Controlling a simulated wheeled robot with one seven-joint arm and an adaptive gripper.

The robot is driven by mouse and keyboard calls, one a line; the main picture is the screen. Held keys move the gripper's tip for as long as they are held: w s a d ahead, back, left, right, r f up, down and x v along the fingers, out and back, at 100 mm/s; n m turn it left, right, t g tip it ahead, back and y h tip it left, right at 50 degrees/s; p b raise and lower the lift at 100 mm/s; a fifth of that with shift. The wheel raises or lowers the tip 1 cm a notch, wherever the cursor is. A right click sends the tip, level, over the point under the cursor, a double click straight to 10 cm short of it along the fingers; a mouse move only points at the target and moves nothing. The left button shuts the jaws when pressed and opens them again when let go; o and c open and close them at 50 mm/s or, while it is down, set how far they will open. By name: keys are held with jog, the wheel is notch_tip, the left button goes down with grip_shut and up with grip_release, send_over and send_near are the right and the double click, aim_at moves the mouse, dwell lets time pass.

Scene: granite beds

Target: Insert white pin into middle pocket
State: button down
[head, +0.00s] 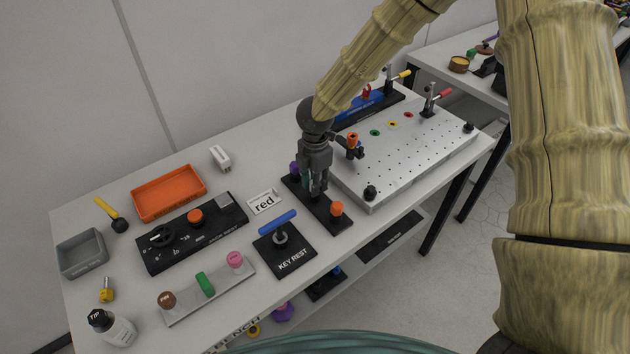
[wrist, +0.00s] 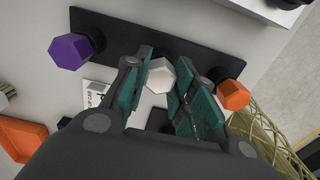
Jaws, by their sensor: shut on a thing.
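My gripper (head: 316,190) is low over the middle of a black strip (head: 322,210). In the wrist view, its teal fingers (wrist: 163,76) are closed around a white faceted pin (wrist: 160,73). The white pin is in line with the strip's middle, between a purple pin (wrist: 73,50) at one end and an orange pin (wrist: 233,95) at the other. The orange pin (head: 336,208) and purple pin (head: 294,168) also show in the head view. The middle pocket is hidden under the white pin and fingers; I cannot tell how deep the pin sits.
A metal perforated plate (head: 410,150) stands close on the right. An orange tray (head: 168,193) and a black dial panel (head: 192,235) are on the left.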

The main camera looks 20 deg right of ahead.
jog(key=shift+f, duration=0.1)
jog(key=c, duration=1.1)
grip_release()
jog(key=shift+r+p, duration=1.7)
jog(key=shift+r, duration=0.85)
